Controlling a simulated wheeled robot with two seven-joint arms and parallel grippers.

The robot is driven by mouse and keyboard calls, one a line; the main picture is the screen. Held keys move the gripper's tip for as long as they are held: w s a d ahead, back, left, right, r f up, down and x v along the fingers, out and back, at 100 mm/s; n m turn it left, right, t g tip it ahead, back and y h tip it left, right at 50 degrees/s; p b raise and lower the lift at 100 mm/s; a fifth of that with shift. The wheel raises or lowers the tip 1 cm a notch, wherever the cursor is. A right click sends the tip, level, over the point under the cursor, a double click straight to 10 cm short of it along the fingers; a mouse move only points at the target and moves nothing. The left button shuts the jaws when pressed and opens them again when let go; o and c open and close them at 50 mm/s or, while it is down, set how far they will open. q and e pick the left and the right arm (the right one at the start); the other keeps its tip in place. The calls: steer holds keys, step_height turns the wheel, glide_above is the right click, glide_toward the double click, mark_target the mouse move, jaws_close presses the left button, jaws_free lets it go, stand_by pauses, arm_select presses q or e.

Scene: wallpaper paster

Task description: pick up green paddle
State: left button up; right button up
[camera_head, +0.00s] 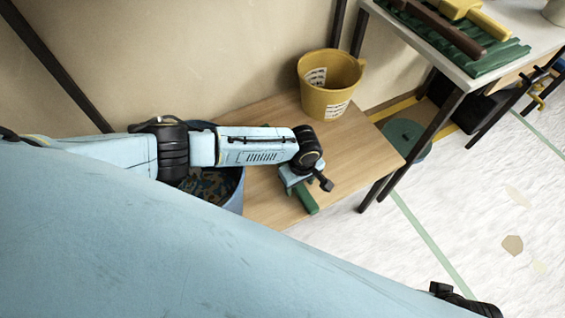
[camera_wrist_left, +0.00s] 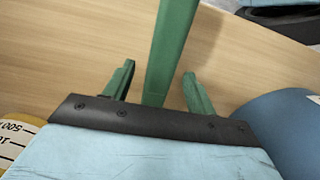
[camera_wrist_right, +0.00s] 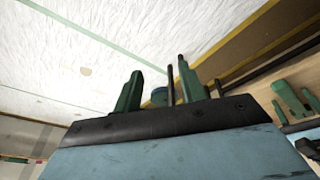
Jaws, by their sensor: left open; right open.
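The green paddle lies on the low wooden table (camera_head: 380,150). In the head view its green end (camera_head: 307,199) shows just below my left gripper (camera_head: 299,182), and the rest is hidden under the gripper. In the left wrist view a long green bar of the paddle (camera_wrist_left: 172,45) runs between the two green fingers of my left gripper (camera_wrist_left: 158,88). The fingers stand open on either side of it, with a gap visible on both sides. My right gripper (camera_wrist_right: 160,90) is open and empty in the right wrist view, away from the paddle.
A blue bucket (camera_head: 236,195) with mottled contents stands left of the paddle, partly under my left arm. A yellow bucket (camera_head: 325,85) stands at the table's back. A taller white table (camera_head: 455,75) at right holds tools on a green tray. The floor at right is mostly clear.

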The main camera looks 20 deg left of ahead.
arm_select(q)
steer(key=c, duration=1.1)
steer(key=shift+o, duration=0.2)
steer(key=shift+r, duration=0.15)
steer(key=shift+r, duration=0.1)
step_height(320, 180, up, 10)
steer(key=p, duration=0.5)
steer(key=shift+f, duration=0.2)
arm_select(e)
steer(key=s+d+f, duration=0.2)
steer(key=f, duration=0.4)
steer(key=s+d+f+g, duration=0.1)
steer(key=s+d+f, duration=0.1)
steer(key=f, duration=0.4)
steer(key=shift+s+d+f+h, duration=0.25)
steer(key=shift+d+h, duration=0.15)
steer(key=shift+d, duration=0.4)
